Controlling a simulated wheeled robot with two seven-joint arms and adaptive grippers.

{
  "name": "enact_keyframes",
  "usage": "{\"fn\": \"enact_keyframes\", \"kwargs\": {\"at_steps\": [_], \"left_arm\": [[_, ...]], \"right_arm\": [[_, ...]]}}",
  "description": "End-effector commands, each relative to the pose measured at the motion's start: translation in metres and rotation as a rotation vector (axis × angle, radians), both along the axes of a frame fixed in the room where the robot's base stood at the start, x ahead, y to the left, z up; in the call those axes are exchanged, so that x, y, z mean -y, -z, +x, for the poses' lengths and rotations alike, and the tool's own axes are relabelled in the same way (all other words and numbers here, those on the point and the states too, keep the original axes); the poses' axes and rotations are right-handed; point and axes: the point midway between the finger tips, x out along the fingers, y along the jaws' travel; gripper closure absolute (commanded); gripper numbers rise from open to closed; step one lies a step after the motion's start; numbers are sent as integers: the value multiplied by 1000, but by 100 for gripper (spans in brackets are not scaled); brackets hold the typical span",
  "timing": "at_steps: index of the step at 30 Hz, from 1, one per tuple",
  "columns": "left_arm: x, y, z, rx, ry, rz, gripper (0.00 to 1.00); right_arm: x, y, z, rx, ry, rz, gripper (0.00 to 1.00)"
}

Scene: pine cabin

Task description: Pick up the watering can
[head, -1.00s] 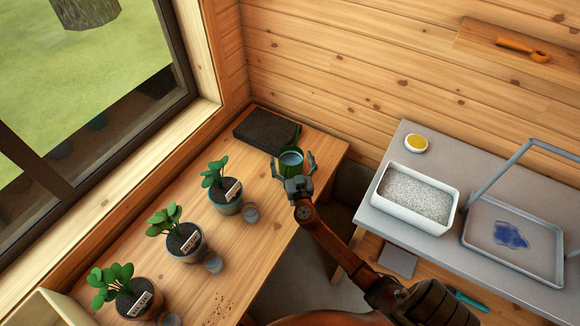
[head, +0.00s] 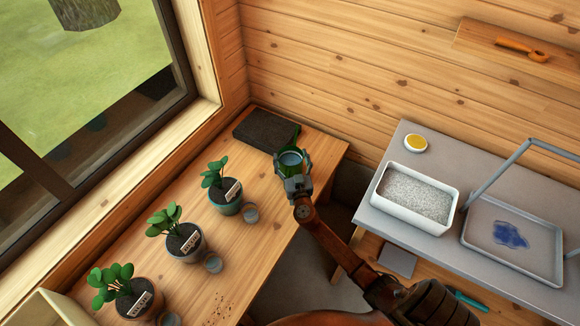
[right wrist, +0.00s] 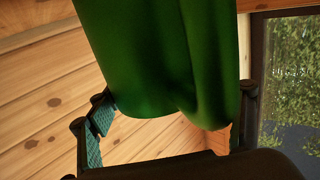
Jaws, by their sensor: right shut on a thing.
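In the right wrist view the can's green side (right wrist: 160,60) fills the middle, between the teal-padded fingers. I cannot tell whether the can's base touches the table. My left gripper is not in view.
Several potted plants, including one nearby (head: 226,198), and small glasses (head: 251,214) line the wooden table (head: 258,258). A dark slab (head: 262,128) lies behind the can. A white gravel tub (head: 416,198) and a metal tray (head: 514,243) sit on the grey bench.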

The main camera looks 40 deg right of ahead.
Motion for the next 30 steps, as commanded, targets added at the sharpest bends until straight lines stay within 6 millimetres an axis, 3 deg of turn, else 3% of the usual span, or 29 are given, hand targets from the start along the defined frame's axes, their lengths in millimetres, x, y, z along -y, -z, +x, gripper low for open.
{"fn": "enact_keyframes", "kwargs": {"at_steps": [13, 30], "left_arm": [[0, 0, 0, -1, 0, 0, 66], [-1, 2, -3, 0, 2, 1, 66]], "right_arm": [[1, 2, -1, -4, 1, -1, 85], [1, -10, 0, 2, 2, -1, 85]]}}
